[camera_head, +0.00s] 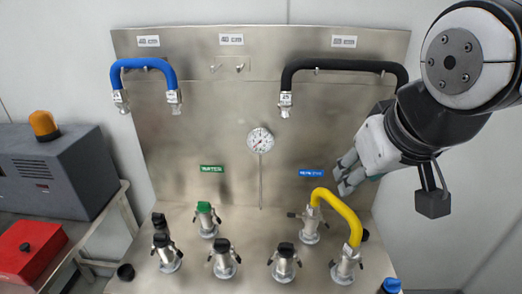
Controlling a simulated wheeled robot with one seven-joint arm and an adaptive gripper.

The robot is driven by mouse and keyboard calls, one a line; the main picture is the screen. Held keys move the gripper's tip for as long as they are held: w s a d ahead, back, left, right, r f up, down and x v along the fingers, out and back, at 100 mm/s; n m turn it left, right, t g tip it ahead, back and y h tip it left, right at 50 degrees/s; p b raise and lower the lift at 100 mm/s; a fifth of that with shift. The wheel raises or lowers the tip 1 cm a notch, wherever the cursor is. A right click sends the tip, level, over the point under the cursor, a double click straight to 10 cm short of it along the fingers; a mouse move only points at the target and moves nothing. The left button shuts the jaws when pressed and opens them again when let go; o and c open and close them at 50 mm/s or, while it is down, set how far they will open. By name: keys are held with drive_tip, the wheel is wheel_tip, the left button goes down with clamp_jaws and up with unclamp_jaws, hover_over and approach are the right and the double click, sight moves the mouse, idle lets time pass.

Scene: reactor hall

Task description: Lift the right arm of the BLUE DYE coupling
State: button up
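A blue label (311,173), too small to read surely, is on the steel panel. Below it stands a metal coupling (309,232) with one end of a yellow hose (345,213) on top. Its dark left arm (292,214) sticks out to the side; its right arm is hard to make out beside the hose. My gripper (341,174) comes in from the upper right, above and right of this coupling and apart from it. Its fingers look spread, with nothing between them.
The yellow hose arches to a second coupling (346,265) at the front right. Several capped couplings stand on the steel deck, one with a green cap (204,207). A gauge (260,140) with a long stem, a blue hose (143,65) and a black hose (340,66) are on the panel.

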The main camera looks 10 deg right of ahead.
drive_tip(key=w+d+r+t+h+b, duration=0.25)
drive_tip(key=w+d, duration=0.65)
drive_tip(key=w, duration=0.5)
drive_tip(key=n+t+b, duration=0.3)
drive_tip(key=n+b, duration=0.1)
drive_tip(key=n, duration=0.2)
hover_over(323, 222)
drive_tip(key=w+d, duration=0.2)
drive_tip(key=d, duration=0.1)
wheel_tip(323, 222, down, 2)
drive_tip(key=w+d+f+n+y+b, duration=0.1)
drive_tip(key=w+f+n+y+b, duration=0.3)
drive_tip(key=w+f, duration=0.5)
drive_tip(key=s+d+f+n+g+y+b, duration=0.15)
drive_tip(key=s+f+g, duration=0.25)
drive_tip(key=f, duration=0.5)
drive_tip(key=s+d+f+n+g+y+b, duration=0.1)
drive_tip(key=s+d+f+n+g, duration=0.2)
drive_tip(key=f, duration=0.6)
drive_tip(key=s+f+n+g+y+b, duration=0.1)
drive_tip(key=s+f+g+y, duration=0.1)
drive_tip(key=s+f+g, duration=0.35)
drive_tip(key=shift+m+t, duration=0.25)
drive_tip(key=shift+t, duration=0.55)
drive_tip(key=x, duration=0.5)
drive_tip(key=d+x, duration=0.1)
drive_tip(key=x, duration=0.9)
drive_tip(key=shift+d+f, duration=0.15)
drive_tip(key=shift+f, duration=0.5)
clamp_jaws()
